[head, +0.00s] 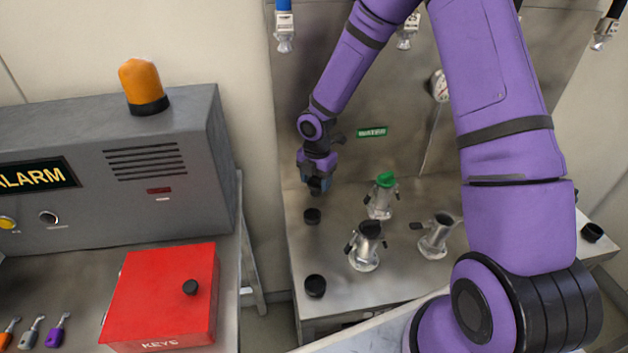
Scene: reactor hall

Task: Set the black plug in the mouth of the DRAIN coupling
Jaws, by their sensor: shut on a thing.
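My gripper (317,186) is at the left of the steel bench, pointing down and shut on a small dark thing. I take that thing for the black plug, but the fingers hide most of it. A green-topped coupling (380,204) stands to the right of the gripper. A second metal coupling (365,253) with a black top is nearer. A third coupling (438,240) further right has a dark, open-looking mouth. No DRAIN lettering is readable, so I cannot tell which coupling is DRAIN. My gripper is apart from all three.
Black round pieces sit on the bench (335,308), one just below my gripper (312,216), one nearer (315,286), one at right (592,232). Hose ends (285,38) hang above. A grey alarm cabinet (110,190) and red key box (165,290) stand left. My arm covers the bench's right part.

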